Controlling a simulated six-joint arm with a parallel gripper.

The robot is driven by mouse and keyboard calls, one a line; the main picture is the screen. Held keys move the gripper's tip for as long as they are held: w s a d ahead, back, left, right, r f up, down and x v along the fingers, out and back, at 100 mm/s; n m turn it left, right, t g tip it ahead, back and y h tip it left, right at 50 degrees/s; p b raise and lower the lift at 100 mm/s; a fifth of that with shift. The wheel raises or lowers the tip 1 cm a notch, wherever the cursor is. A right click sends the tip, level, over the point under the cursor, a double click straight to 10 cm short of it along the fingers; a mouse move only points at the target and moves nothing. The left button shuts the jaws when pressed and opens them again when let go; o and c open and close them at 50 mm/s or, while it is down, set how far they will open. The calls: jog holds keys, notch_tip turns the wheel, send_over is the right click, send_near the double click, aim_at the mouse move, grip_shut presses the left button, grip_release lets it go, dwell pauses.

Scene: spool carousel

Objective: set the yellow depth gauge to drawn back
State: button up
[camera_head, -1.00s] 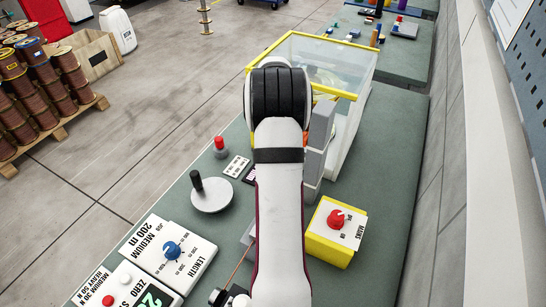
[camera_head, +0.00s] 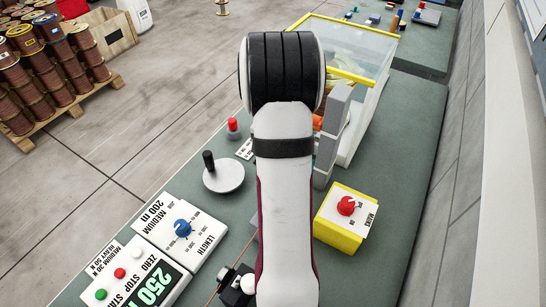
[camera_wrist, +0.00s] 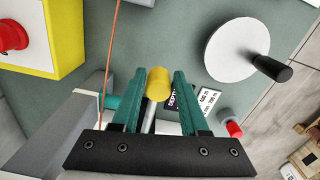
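The yellow depth gauge (camera_wrist: 158,84) shows in the wrist view as a small yellow cylinder on a pale metal rod. A dark label, partly covered, lies just right of it. My gripper (camera_wrist: 160,75) has two green fingers, one on each side of the yellow cylinder. The fingers stand apart, with a narrow gap visible at least on the right side; contact on the left is hard to tell. In the head view my arm hides both the gripper and the gauge.
A grey-white disc with a black crank handle (camera_head: 223,175) stands left of my arm, near a red button (camera_head: 233,126). A yellow box with a red knob (camera_head: 346,205) stands right. A thin copper wire (camera_wrist: 112,50) runs close to the left finger. The bench's right side is clear.

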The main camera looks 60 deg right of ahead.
jog(key=o, duration=0.3)
jog(key=shift+d, duration=0.1)
jog(key=shift+r, duration=0.1)
notch_tip(320, 180, up, 16)
jog(key=shift+f, duration=0.2)
jog(key=w+a+n, duration=0.3)
jog(key=a, duration=1.2)
jog(key=s+a+f+n, duration=0.1)
jog(key=s+a+n, duration=0.1)
jog(key=s+a, duration=0.2)
jog(key=s+a+f+n+y, duration=0.1)
jog(key=s+a+f+n, duration=0.1)
jog(key=a, duration=0.8)
jog(key=s+a+f+n, duration=0.2)
jog(key=s+a+n, duration=0.1)
jog(key=s+a, duration=0.3)
jog(key=shift+a+n+y, duration=0.3)
jog(key=shift+a+y, duration=0.1)
jog(key=shift+a, duration=0.5)
